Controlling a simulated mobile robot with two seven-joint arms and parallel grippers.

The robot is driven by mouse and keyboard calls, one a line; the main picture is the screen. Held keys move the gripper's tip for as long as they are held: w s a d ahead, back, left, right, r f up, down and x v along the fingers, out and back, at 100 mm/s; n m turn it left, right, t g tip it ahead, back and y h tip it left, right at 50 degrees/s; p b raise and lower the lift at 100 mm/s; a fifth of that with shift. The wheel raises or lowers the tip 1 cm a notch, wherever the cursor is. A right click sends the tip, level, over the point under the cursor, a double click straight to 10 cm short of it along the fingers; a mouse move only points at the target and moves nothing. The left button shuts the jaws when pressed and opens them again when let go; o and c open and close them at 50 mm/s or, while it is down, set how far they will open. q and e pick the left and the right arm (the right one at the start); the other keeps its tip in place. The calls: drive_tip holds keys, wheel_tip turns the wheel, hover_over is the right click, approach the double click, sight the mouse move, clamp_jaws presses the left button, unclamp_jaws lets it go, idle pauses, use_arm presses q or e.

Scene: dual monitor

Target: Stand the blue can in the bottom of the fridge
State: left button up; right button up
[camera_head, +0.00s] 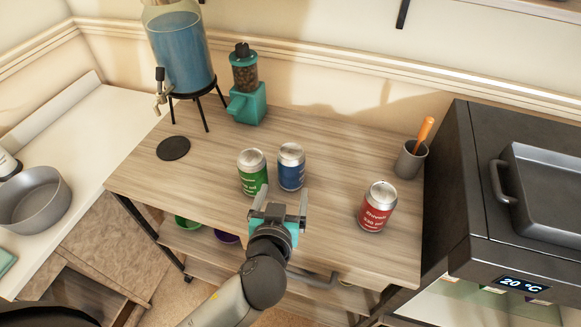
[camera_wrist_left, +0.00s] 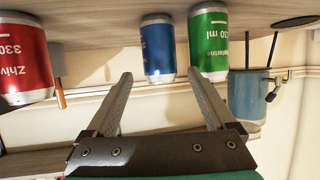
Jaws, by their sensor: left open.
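The blue can (camera_head: 291,167) stands upright on the wooden table, beside a green can (camera_head: 252,172) on its left. In the left wrist view the blue can (camera_wrist_left: 157,48) appears upside down, ahead of and between the finger lines. My left gripper (camera_head: 283,194) is open and empty, just in front of the blue and green cans, with its fingers pointing toward them. A dark appliance (camera_head: 459,185) with a "20 °C" display stands at the right, and a lit interior shows at its lower front; its bottom is out of view. My right gripper is not in view.
A red can (camera_head: 377,207) stands on the table's right side, near a grey cup (camera_head: 410,159) with an orange-handled item. A teal grinder (camera_head: 246,90) and a blue-filled dispenser (camera_head: 182,50) stand at the back left. A black coaster (camera_head: 173,148) lies flat on the left.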

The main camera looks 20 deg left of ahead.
sight(289, 175)
use_arm(q)
drive_tip(key=b+x, duration=0.1)
drive_tip(key=x, duration=0.6)
drive_tip(key=shift+w+f, duration=0.2)
drive_tip(key=shift+w, duration=0.05)
drive_tip(key=shift+f+b+x, duration=0.15)
drive_tip(key=shift+b+x, duration=0.1)
drive_tip(key=shift+x, duration=1.05)
drive_tip(key=shift+f+b+x, duration=0.15)
drive_tip(key=shift+b+x, duration=0.1)
drive_tip(key=shift+x, duration=1.05)
drive_tip(key=shift+s+d, duration=0.1)
drive_tip(key=shift+s, duration=0.05)
drive_tip(key=shift+r, duration=0.1)
clamp_jaws()
